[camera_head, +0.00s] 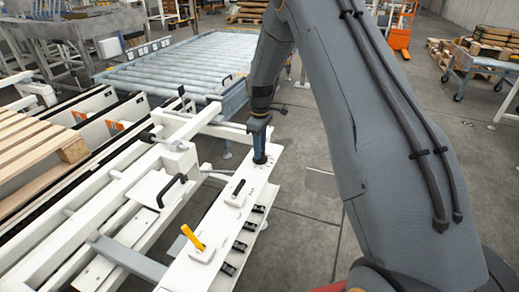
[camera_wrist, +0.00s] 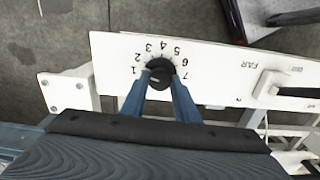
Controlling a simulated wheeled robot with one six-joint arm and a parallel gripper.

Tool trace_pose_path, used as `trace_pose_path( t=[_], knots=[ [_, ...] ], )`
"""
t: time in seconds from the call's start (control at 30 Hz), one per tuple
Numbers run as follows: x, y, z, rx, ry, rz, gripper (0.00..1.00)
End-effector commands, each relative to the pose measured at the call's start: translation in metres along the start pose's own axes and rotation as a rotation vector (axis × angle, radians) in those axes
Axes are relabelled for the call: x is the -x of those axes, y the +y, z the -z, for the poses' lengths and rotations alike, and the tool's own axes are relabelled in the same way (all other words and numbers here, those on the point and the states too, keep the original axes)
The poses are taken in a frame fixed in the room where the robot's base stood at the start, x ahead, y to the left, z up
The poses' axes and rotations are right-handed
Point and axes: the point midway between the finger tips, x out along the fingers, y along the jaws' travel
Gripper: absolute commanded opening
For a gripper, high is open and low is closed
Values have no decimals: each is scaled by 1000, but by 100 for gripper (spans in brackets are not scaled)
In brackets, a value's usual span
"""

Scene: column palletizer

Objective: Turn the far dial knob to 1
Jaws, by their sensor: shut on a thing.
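The far dial knob (camera_wrist: 160,76) is black and round, on a white panel (camera_wrist: 112,58), with the digits 1 to 7 printed around it. A small pale mark shows on the knob, on the side of the 1, but is too small to read exactly. My gripper (camera_wrist: 159,82) has its two blue fingers on either side of the knob and is shut on it. In the head view my gripper (camera_head: 260,157) points down at the far end of the panel and hides the knob.
Beside the knob on the panel, a black-handled fixture (camera_wrist: 275,88) stands near the printed word FAR. The head view shows a yellow lever (camera_head: 193,238) and several black switches (camera_head: 240,246) along the panel. A roller conveyor (camera_head: 180,68) lies behind, wooden slats (camera_head: 35,145) at left.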

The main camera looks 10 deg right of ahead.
Motion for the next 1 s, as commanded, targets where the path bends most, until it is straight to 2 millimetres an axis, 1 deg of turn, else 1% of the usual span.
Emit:
trace_pose_path(
  t=[0.03,0.2,0.4,0.63,1.0],
  knots=[
    [2,3,2,35,7,-9,5],
    [3,3,3,146,6,-9,5],
    [3,3,3,231,6,-10,5],
    [3,3,3,274,6,-10,5],
    [3,4,3,280,6,-11,5]
  ],
)
